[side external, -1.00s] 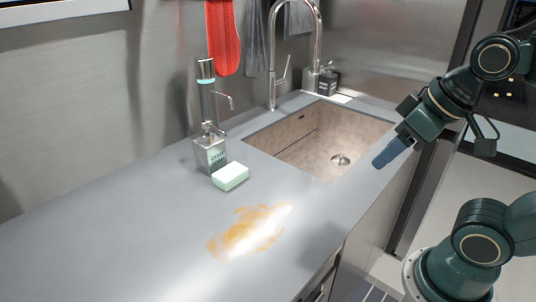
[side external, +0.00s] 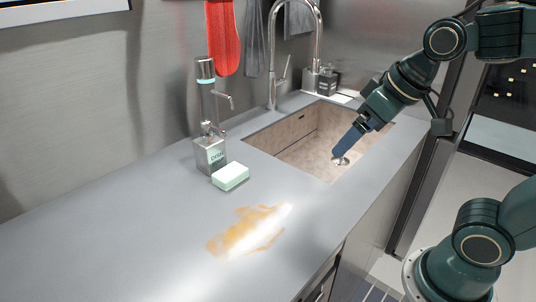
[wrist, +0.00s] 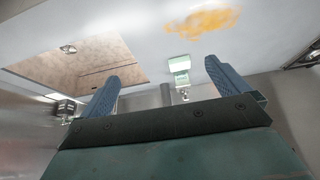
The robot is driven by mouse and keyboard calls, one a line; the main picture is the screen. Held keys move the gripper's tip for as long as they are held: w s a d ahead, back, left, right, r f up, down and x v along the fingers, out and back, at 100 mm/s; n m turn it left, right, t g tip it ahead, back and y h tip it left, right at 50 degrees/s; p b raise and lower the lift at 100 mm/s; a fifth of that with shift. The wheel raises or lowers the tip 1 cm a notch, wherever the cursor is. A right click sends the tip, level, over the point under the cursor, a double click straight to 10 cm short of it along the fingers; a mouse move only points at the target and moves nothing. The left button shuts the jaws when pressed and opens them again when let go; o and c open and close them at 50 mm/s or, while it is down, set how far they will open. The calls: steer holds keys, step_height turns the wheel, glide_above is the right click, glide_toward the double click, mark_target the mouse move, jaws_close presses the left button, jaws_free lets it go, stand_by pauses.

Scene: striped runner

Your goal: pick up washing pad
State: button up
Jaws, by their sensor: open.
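The washing pad (side external: 230,176) is a pale green and white block lying flat on the grey counter, just in front of the soap bottle. It also shows in the wrist view (wrist: 179,64), beyond and between my fingers. My gripper (side external: 347,146) is over the right part of the sink in the side view, apart from the pad and to its right. In the wrist view my two blue fingers (wrist: 160,80) are spread wide with nothing between them.
A soap bottle (side external: 210,155) and a tall dispenser (side external: 206,95) stand behind the pad. The sink (side external: 300,150) with its curved faucet (side external: 272,55) lies to the right. An orange-yellow stain (side external: 245,232) marks the counter (side external: 120,225) in front. The counter's left part is clear.

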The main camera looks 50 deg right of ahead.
steer(key=w+a+f, duration=0.1)
steer(key=w+f, duration=0.2)
steer(key=w, duration=0.5)
steer(key=w+a+f, duration=0.2)
steer(key=w+f, duration=0.1)
steer(key=w, duration=0.5)
steer(key=w+a+f, duration=0.2)
steer(key=w+f, duration=0.1)
steer(key=w, duration=0.5)
steer(key=shift+w+f, duration=0.35)
steer(key=shift+w, duration=0.05)
steer(key=shift+f, duration=0.1)
glide_above(231, 171)
steer(key=s, duration=0.3)
steer(key=shift+a+f, duration=0.1)
steer(key=shift+f, duration=3.55)
steer(key=shift+x, duration=2.6)
steer(key=shift+w, duration=0.1)
